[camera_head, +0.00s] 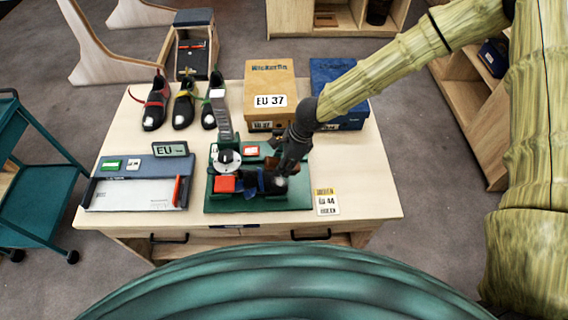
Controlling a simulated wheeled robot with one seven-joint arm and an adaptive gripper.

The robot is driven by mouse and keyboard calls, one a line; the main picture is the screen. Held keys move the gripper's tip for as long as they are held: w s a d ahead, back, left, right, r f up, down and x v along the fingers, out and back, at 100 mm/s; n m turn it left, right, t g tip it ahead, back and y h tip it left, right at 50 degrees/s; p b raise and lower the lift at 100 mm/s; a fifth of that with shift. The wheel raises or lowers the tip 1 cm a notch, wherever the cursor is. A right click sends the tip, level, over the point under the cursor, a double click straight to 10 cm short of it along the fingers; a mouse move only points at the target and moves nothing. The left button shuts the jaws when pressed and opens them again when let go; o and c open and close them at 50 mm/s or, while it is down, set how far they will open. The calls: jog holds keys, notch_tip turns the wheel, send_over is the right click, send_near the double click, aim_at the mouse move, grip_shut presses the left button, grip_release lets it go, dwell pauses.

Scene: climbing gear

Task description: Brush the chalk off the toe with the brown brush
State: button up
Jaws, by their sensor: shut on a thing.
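My gripper (283,168) reaches down from the upper right over the green board (226,203) on the table. It is shut on a small brown thing, which I take to be the brown brush (270,164), mostly hidden by the fingers. Just below lies a dark shoe (262,184) with a blue part, on the green board. A pale patch, the chalk on the toe (279,182), shows at the shoe's right end, close under the gripper. I cannot tell whether the bristles touch it.
A red block (224,184) and a white round dial (228,158) are left of the shoe. Several shoes (184,104) stand at the table's back left. A tan box (270,80) and a blue box (334,72) stand behind. A measuring board (130,194) lies left.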

jog(key=b, duration=0.2)
send_over(279, 182)
jog(key=a, duration=0.1)
jog(key=shift+f, duration=2.25)
jog(key=shift+b+x, duration=0.35)
jog(key=shift+x, duration=0.4)
jog(key=shift+d, duration=0.15)
jog(key=shift+w+d+f+p, duration=0.1)
jog(key=shift+d+f+p, duration=0.15)
jog(key=shift+d+p, duration=0.7)
jog(key=shift+w+d+f+p, duration=0.1)
jog(key=shift+d+f+p, duration=0.15)
jog(key=shift+d, duration=0.35)
jog(key=shift+d+f+p, duration=0.25)
jog(key=shift+d+f, duration=0.05)
jog(key=shift+d, duration=0.25)
jog(key=shift+d+f+p, duration=0.25)
jog(key=shift+d, duration=0.35)
jog(key=shift+f, duration=0.1)
jog(key=shift+a, duration=0.15)
jog(key=shift+a+r+p, duration=0.2)
jog(key=shift+a+p, duration=0.05)
jog(key=shift+a, duration=0.45)
jog(key=shift+a+r+p, duration=0.2)
jog(key=shift+a, duration=0.5)
